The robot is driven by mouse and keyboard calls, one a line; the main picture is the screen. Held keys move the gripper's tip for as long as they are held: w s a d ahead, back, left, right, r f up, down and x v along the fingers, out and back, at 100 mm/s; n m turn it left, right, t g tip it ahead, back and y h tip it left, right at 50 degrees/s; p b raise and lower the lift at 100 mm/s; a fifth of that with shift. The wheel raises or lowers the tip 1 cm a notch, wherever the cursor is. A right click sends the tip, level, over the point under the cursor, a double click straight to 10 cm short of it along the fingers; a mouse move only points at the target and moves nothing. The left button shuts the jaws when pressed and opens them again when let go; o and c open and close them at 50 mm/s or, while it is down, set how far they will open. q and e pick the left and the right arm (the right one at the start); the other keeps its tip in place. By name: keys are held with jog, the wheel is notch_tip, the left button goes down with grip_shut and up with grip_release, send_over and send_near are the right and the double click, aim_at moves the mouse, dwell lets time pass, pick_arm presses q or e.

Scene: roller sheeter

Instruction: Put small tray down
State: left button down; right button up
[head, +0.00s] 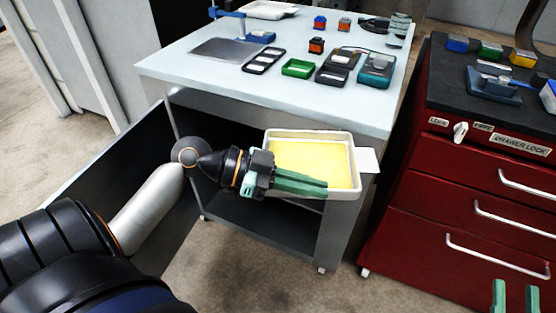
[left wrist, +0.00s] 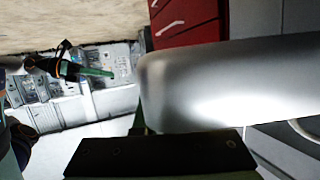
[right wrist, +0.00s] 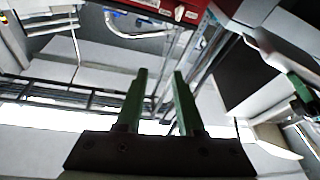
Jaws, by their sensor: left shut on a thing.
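The small tray (head: 308,134) is a pale, shallow rectangle with yellow contents. It is in the air in front of the worktable's near edge and looks about level. My left gripper (head: 318,187) is shut on the tray's near side. In the left wrist view the tray (left wrist: 235,85) is a large blurred grey shape, and its contents are hidden. My right gripper (head: 515,292) is at the bottom right corner of the head view. In the right wrist view it (right wrist: 160,90) is open, with nothing between its fingers.
The pale worktable (head: 230,85) holds a metal plate (head: 222,49), black and green small trays (head: 298,68), a teal device (head: 376,70) and a glass (head: 398,30). Its front left has free room. A red drawer cabinet (head: 460,190) with a cluttered top stands at right.

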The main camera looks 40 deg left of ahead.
jog(key=s+a+r+n+t+y+b, duration=0.1)
jog(key=s+r+n+t+y+b, duration=0.1)
jog(key=s+r+n+y+b, duration=0.2)
jog(key=s+n+y+b, duration=0.1)
jog(key=s+y+b, duration=0.1)
jog(key=y+b, duration=0.1)
jog(key=shift+s+a+r+n+y+b, duration=0.3)
jog(key=shift+y+b, duration=0.1)
jog(key=shift+b, duration=0.15)
